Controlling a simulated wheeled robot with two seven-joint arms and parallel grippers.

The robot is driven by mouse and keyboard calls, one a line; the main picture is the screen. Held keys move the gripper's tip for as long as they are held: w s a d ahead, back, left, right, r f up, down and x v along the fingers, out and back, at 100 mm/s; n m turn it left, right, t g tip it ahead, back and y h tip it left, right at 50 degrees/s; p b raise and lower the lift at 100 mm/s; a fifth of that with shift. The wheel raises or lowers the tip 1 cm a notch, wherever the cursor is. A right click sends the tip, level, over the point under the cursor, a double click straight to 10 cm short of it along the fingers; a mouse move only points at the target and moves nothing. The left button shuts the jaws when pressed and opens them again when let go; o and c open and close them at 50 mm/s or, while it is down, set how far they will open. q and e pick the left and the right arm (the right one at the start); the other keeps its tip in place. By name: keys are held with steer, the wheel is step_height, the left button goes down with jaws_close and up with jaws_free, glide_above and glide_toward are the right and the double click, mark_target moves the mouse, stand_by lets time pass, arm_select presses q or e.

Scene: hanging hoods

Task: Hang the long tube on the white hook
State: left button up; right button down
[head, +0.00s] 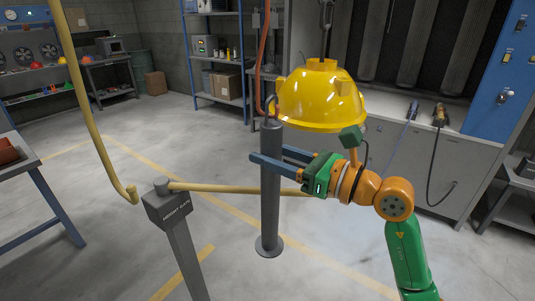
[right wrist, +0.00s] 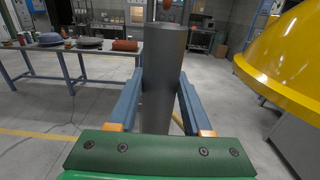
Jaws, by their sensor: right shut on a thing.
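The long tube (head: 270,190) is a grey upright cylinder with a round flange at its bottom and a small loop at its top. My right gripper (head: 268,156) is shut on its upper part, with one finger on each side. In the right wrist view the tube (right wrist: 164,60) stands between the two blue fingers of the gripper (right wrist: 161,78). The tube looks upright; I cannot tell whether its flange touches the floor. I cannot make out a white hook in either view. My left gripper is not in view.
A yellow hood (head: 320,98) hangs close to the tube's top and my right wrist; it shows at right in the wrist view (right wrist: 290,50). A yellow bar (head: 230,189) on a grey post (head: 180,240) passes by the tube. A bent yellow pole (head: 85,100) hangs at left.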

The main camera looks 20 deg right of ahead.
steer(key=shift+b+v, duration=0.5)
steer(key=shift+v, duration=0.85)
steer(key=shift+s, duration=0.1)
steer(key=shift+s+d+b, duration=0.2)
steer(key=shift+b, duration=0.15)
steer(key=b, duration=0.5)
glide_toward(280, 158)
steer(key=shift+s+d+r, duration=0.3)
steer(key=shift+s+d, duration=0.05)
